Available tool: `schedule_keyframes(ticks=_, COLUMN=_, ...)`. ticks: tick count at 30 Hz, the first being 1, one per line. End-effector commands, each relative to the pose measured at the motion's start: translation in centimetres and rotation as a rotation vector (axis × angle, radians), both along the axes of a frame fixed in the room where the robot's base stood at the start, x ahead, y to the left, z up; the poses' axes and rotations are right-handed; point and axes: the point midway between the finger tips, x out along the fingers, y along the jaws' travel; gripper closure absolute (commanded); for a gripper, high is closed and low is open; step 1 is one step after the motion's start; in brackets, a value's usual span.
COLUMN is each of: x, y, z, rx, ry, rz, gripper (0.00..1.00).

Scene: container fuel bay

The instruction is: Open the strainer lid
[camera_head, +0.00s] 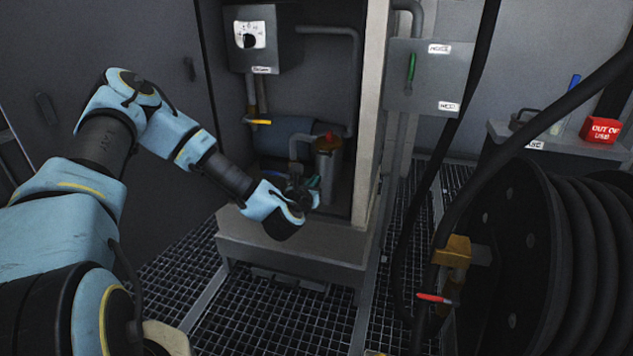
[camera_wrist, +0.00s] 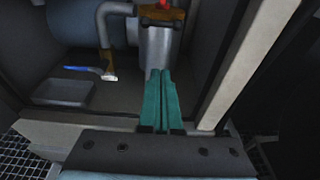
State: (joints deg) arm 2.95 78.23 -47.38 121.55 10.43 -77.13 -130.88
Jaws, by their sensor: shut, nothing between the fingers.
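The strainer is a grey metal cylinder (camera_head: 327,168) standing in the open cabinet, and it also shows at the top of the wrist view (camera_wrist: 157,48). Its lid (camera_wrist: 162,14) is a dark brown cap with a red part on top, cut off by the frame's upper edge in the wrist view. The lid looks seated on the cylinder. My gripper (camera_wrist: 161,75) has teal fingers pressed together and empty. The fingertips point at the lower front of the cylinder, below the lid. I cannot tell whether they touch it.
A pipe (camera_wrist: 103,25) runs beside the strainer on the left. A blue-handled brush (camera_wrist: 92,70) and a grey tray (camera_wrist: 62,93) lie on the cabinet floor. The cabinet's pale right post (camera_head: 370,120) stands close to the strainer. A hose reel (camera_head: 535,250) stands at the right.

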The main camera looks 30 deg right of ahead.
Motion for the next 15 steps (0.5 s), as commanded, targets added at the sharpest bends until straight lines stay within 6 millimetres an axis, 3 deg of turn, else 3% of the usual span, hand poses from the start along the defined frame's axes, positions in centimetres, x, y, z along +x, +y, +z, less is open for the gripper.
schedule_keyframes(ticks=10, x=5.1, y=-4.8, z=-1.5, rx=0.003, ry=-0.004, rz=-0.001, gripper=1.00)
schedule_keyframes(ticks=15, x=5.0, y=-4.6, z=1.2, rx=0.003, ry=-0.004, rz=-0.004, gripper=1.00)
